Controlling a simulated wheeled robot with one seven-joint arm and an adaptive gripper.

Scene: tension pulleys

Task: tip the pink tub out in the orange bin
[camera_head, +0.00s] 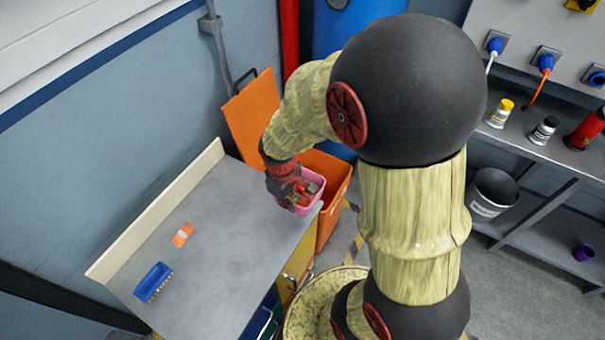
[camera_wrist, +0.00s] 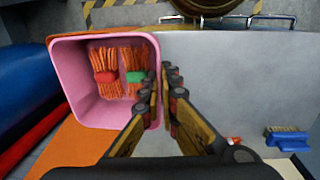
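The pink tub (camera_wrist: 75,75) is at the right end of the grey bench, beside the orange bin, and also shows in the head view (camera_head: 318,190). Inside it lie two orange stringy bundles, one with a red band (camera_wrist: 105,77) and one with a green band (camera_wrist: 136,76). My gripper (camera_wrist: 161,80) has its fingers close together on the tub's right wall, one on each side. In the head view it partly covers the tub (camera_head: 287,188). The orange bin (camera_head: 333,172) stands beyond the bench end, its lid (camera_head: 252,108) raised. I cannot tell whether the tub touches the bench.
The grey bench (camera_head: 215,235) holds a blue brush (camera_head: 153,282) and a small orange-and-white item (camera_head: 183,235). A blue drum (camera_head: 345,35) stands behind the bin. A shelf (camera_head: 550,145) with bottles and a bucket (camera_head: 492,195) is at right.

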